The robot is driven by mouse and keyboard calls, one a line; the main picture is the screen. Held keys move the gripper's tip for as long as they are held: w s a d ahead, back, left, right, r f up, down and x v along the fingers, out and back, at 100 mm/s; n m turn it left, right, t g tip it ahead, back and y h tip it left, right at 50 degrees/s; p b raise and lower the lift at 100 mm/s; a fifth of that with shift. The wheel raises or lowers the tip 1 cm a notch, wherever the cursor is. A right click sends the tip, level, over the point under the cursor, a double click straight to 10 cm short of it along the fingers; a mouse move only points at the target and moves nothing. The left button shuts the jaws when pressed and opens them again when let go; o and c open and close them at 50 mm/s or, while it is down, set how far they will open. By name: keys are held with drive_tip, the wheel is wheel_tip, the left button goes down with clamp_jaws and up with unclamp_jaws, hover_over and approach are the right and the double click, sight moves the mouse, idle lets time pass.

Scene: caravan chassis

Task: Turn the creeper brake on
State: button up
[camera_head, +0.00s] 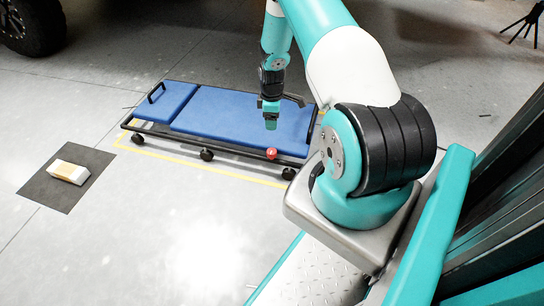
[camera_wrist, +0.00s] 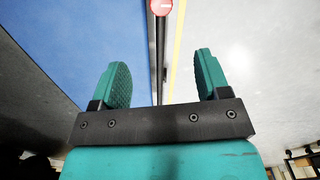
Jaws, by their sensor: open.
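The creeper (camera_head: 235,116) is a low board with blue pads, a black frame and black castors, standing on the floor. A red round knob (camera_head: 271,153), apparently the brake control, sits on its near side rail towards the right end. In the wrist view the red knob (camera_wrist: 161,6) with a white mark shows at the top edge, partly cut off, beyond my fingertips. My gripper (camera_wrist: 160,75) is open and empty above the side rail, with the knob apart from both fingers. My gripper (camera_head: 271,122) also shows over the blue pad in the head view.
A dark mat (camera_head: 45,190) with a white and tan block (camera_head: 69,172) on it lies left of the creeper. A yellow floor line (camera_head: 200,166) runs around the creeper. A vehicle wheel (camera_head: 33,25) stands at the top left. The near floor is clear.

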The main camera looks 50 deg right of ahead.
sight(272, 151)
wheel_tip(272, 151, down, 17)
drive_tip(key=b, duration=0.7)
drive_tip(key=shift+a+r, duration=0.1)
drive_tip(key=shift+r, duration=0.05)
drive_tip(key=shift+c, duration=0.2)
drive_tip(key=c, duration=0.9)
